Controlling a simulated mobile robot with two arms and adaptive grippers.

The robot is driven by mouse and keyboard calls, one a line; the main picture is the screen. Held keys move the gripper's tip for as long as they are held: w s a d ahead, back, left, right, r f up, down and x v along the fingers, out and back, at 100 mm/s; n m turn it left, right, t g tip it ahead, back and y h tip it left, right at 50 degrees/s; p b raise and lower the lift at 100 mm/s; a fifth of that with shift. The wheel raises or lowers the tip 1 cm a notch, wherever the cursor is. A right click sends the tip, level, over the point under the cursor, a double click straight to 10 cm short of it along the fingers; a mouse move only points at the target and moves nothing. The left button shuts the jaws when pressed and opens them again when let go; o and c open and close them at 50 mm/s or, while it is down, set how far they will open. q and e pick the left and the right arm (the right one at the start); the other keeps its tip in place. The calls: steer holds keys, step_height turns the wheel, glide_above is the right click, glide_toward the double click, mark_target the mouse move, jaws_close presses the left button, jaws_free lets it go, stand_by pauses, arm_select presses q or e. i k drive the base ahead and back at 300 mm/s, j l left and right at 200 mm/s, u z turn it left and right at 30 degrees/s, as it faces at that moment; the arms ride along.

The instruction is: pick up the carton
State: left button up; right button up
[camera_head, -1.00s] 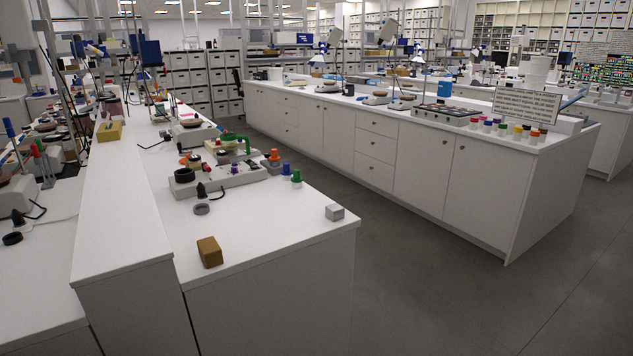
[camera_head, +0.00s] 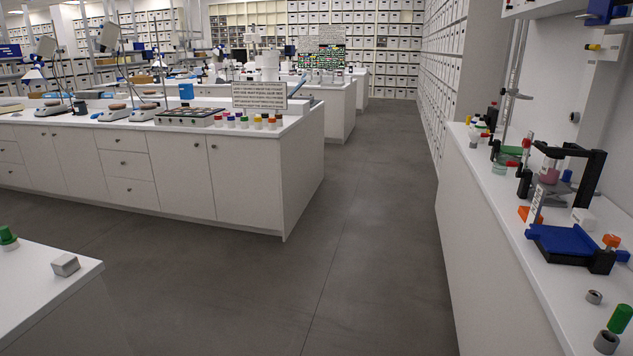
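No object in view is clearly marked as the carton. A small light-grey box (camera_head: 65,265) sits near the right corner of the white bench at lower left. On the right-hand counter, a small white box-like item (camera_head: 583,218) stands behind a blue and black device. I cannot tell whether either is the carton. Neither of my grippers is in view.
The near-left bench (camera_head: 40,295) holds a green-capped jar (camera_head: 8,238). A long white island (camera_head: 260,180) carries colored jars and a sign (camera_head: 259,96). The right counter (camera_head: 480,195) holds a blue-black device (camera_head: 570,245). Grey floor (camera_head: 350,230) lies open between them.

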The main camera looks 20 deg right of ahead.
mark_target(586, 220)
steer(key=z, duration=0.45)
steer(key=i+z, duration=0.1)
steer(key=z, duration=0.75)
steer(key=i+z, duration=0.1)
steer(key=z, duration=0.75)
steer(key=i+j+z, duration=0.1)
steer(key=z, duration=0.3)
steer(key=j+z, duration=0.1)
steer(key=z, duration=0.25)
steer(key=i+j+z, duration=0.1)
steer(key=z, duration=0.3)
